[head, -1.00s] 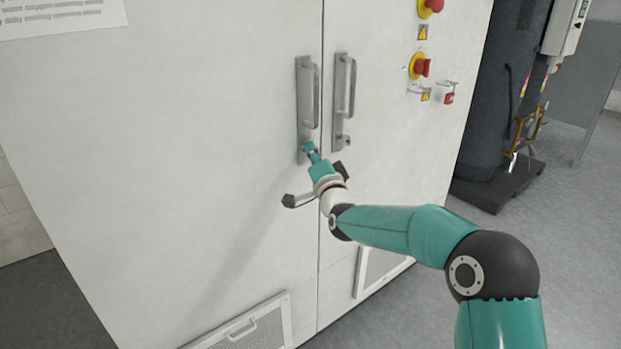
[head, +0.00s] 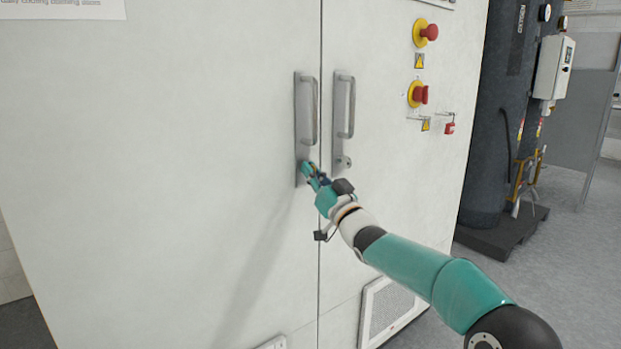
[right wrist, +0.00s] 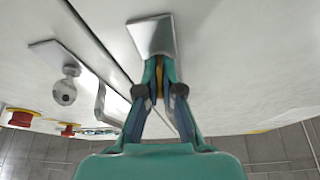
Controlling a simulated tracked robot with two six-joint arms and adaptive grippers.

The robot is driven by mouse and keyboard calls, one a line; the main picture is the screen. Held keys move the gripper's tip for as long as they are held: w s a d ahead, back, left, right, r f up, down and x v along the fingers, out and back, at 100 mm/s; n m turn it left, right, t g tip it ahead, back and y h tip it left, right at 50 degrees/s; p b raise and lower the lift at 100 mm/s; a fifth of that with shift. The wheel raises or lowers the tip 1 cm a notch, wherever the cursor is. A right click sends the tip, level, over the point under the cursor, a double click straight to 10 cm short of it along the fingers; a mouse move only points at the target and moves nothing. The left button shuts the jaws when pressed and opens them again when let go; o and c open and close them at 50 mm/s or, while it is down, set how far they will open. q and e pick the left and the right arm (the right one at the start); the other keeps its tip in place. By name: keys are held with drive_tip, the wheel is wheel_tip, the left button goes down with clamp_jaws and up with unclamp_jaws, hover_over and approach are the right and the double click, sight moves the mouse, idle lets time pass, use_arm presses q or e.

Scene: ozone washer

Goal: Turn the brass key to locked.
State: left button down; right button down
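The brass key shows as a thin yellow sliver (right wrist: 160,76) between my right fingertips in the right wrist view. My right gripper (right wrist: 160,82) is closed around it, at the lower end of the left door's metal handle plate (right wrist: 152,36). In the head view my right gripper (head: 309,172) reaches the bottom of that left handle plate (head: 302,135). The fingers hide most of the key there, and its turned angle cannot be read. My left gripper is in neither view.
The right door's handle plate (head: 337,118) stands close by, with a round lock (head: 344,162) at its lower end. Red stop knobs (head: 428,32) and a red padlock (head: 449,128) are farther right. A dark tank (head: 492,130) stands beyond the white cabinet (head: 200,150).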

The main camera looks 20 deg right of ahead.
drive_tip(key=shift+f+n+g+y, duration=0.1)
drive_tip(key=shift+n+g+y, duration=0.2)
drive_tip(key=shift+n+y, duration=0.7)
drive_tip(key=shift+n+h, duration=0.3)
drive_tip(key=shift+n, duration=0.2)
drive_tip(key=c, duration=1.3)
unclamp_jaws()
drive_tip(key=shift+c, duration=0.2)
drive_tip(key=v, duration=1.2)
drive_tip(key=shift+w+f, duration=0.1)
